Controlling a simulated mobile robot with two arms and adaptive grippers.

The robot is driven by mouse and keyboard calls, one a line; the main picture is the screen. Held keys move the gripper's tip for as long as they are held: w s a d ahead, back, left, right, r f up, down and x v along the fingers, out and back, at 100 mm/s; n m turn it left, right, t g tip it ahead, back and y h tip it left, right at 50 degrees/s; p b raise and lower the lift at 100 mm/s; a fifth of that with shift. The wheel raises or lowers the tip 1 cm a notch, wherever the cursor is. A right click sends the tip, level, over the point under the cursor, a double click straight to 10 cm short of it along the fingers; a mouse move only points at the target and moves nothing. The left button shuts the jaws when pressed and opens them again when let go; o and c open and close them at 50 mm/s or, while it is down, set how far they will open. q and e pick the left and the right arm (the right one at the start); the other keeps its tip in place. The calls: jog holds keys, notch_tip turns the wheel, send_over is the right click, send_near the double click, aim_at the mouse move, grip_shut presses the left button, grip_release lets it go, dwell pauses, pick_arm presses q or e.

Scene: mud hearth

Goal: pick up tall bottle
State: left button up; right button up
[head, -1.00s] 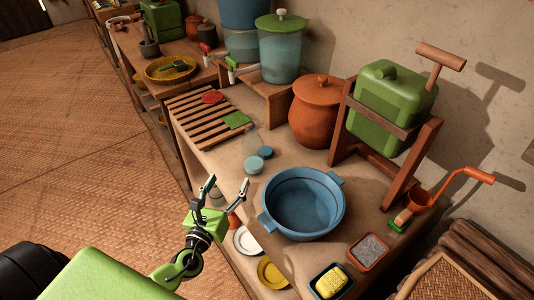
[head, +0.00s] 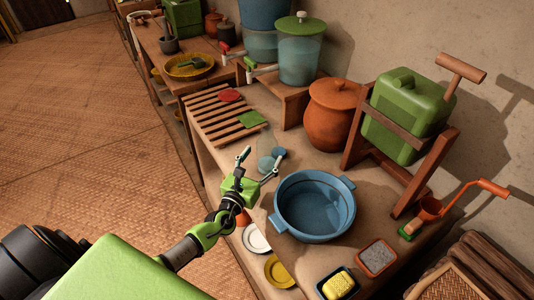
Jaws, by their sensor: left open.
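Two round blue-green tops stand close together on the counter, a larger teal one (head: 265,164) and a smaller bluish one (head: 278,153). They look like the lids of clear bottles seen from above, and I cannot tell which is the tall bottle. My left gripper (head: 261,155) is open and empty in the head view. Its two fingers point away from me, one to each side of the larger top in the picture. I cannot tell whether it touches anything. The green gripper body hides the counter below. My right gripper is not in view.
A blue basin (head: 314,232) stands right of the gripper. Behind are a slatted wooden rack (head: 212,113), a clay pot (head: 335,138) and a green can (head: 408,100) in a wooden stand. Plates (head: 257,238) lie lower, beside the basin. The floor at left is clear.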

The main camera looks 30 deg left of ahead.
aim_at(267, 151)
pick_arm(q)
jog(key=w, duration=0.3)
jog(key=shift+w, duration=0.4)
jog(key=c, duration=1.4)
jog(key=shift+c, duration=0.2)
jog(key=shift+r, duration=0.15)
